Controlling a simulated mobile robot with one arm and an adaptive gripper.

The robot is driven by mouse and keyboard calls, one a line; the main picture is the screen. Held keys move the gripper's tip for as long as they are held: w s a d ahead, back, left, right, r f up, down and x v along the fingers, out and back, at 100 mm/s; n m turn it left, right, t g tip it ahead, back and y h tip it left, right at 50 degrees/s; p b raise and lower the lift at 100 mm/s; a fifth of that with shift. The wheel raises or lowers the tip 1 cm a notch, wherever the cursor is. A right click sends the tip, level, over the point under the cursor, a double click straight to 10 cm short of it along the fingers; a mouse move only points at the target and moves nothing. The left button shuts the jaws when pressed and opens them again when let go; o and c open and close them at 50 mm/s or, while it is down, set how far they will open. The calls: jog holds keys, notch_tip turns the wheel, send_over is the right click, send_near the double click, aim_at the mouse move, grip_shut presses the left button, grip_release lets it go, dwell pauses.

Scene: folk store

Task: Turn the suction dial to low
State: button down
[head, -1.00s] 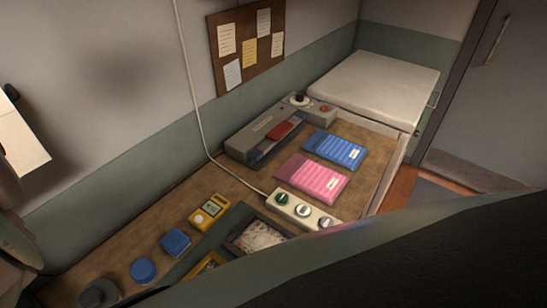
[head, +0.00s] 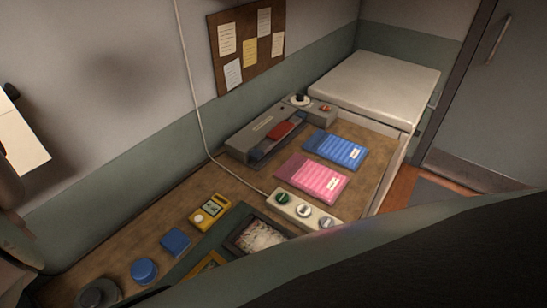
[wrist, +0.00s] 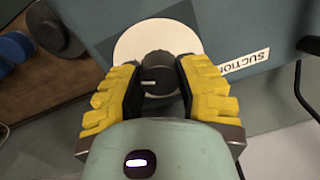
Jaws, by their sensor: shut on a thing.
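In the wrist view the suction dial is a dark round knob (wrist: 158,72) on a white disc (wrist: 130,42), set on a blue-grey panel (wrist: 230,22). A white label reading "SUCTION" (wrist: 241,63) sits right of the disc. A pale mark shows on the knob and lies roughly level in the picture. My gripper (wrist: 159,80) has its yellow-padded fingers on both sides of the knob and is shut on it. The disc's near part is hidden by the fingers and palm, and I can read no setting words. I cannot make out this dial or my fingertips in the head view.
A blue disc (head: 143,269), a dark grey round thing (head: 98,293) and a yellow meter (head: 210,213) stand on the wooden counter. Pink (head: 311,178) and blue (head: 335,150) packs lie beyond, beside a grey machine (head: 265,132). A dark bent rod (wrist: 303,95) is right of my gripper.

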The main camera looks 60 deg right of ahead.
jog(key=n+b, duration=0.1)
jog(key=n, duration=0.4)
jog(key=shift+d+f+n+b, duration=0.1)
jog(key=shift+n+b, duration=0.2)
jog(key=shift+n, duration=0.1)
jog(key=n+b, duration=0.1)
jog(key=n, duration=0.5)
jog(key=shift+w+g+b, duration=0.15)
jog(key=shift+g+b, duration=0.15)
jog(key=shift+b, duration=0.05)
jog(key=n+b, duration=0.1)
jog(key=n, duration=0.2)
jog(key=n+b, duration=0.2)
jog(key=shift+f+n, duration=0.2)
jog(key=shift+n, duration=0.2)
jog(key=n+b, duration=0.3)
jog(key=shift+h, duration=0.3)
jog(key=shift+r+n+b, duration=0.15)
jog(key=shift+n+b, duration=0.65)
jog(key=shift+n, duration=0.4)
jog(key=c, duration=0.5)
grip_release()
jog(key=shift+r, duration=0.1)
jog(key=shift+c, duration=0.2)
